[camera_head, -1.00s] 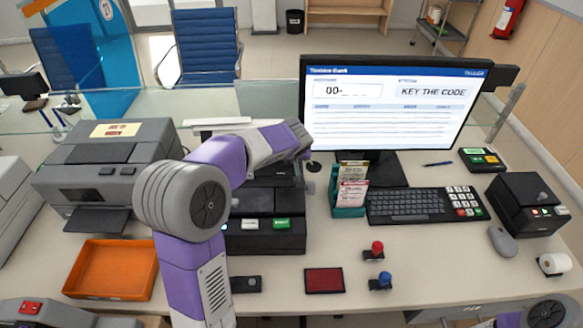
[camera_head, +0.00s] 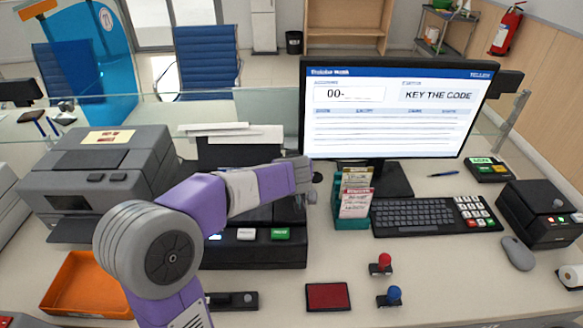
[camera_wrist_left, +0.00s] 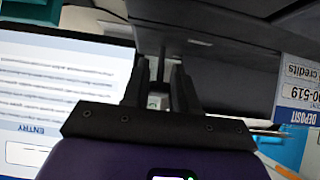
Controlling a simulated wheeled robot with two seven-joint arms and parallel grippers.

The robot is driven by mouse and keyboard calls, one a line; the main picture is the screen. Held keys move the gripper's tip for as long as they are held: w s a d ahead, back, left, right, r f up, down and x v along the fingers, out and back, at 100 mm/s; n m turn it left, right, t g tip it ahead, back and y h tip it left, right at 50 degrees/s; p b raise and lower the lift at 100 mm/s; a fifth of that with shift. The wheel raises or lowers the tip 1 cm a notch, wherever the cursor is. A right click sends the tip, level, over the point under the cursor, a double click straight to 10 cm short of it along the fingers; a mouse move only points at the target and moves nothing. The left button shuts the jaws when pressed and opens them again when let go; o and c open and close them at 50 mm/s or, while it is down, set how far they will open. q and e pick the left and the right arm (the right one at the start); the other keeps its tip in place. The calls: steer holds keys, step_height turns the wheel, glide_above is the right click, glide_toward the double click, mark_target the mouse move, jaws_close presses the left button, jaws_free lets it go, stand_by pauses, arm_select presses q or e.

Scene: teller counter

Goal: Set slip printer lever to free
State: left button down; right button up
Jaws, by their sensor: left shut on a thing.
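The black slip printer (camera_head: 255,254) stands mid-counter, with white and green buttons on its front. My left arm crosses over it and hides much of its top. My left gripper (camera_head: 305,178) is at the printer's right side, near the card holder. In the left wrist view the gripper (camera_wrist_left: 161,88) is shut on a thin dark lever (camera_wrist_left: 162,58) that runs between its fingers. The lever's setting cannot be read here. My right gripper is not in view.
A monitor (camera_head: 395,115) stands behind and a teal slip holder (camera_head: 353,215) is close right of the gripper. A keyboard (camera_head: 415,215), a red pad (camera_head: 328,297) and two stamps are to the right. A grey printer (camera_head: 95,180) and orange tray (camera_head: 65,285) are left.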

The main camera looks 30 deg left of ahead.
arm_select(q)
steer(key=c, duration=1.2)
jaws_free()
steer(key=shift+c, duration=0.2)
steer(key=p+v, duration=0.1)
steer(key=v, duration=0.6)
steer(key=shift+s+d+r, duration=0.1)
steer(key=shift+s+r, duration=0.15)
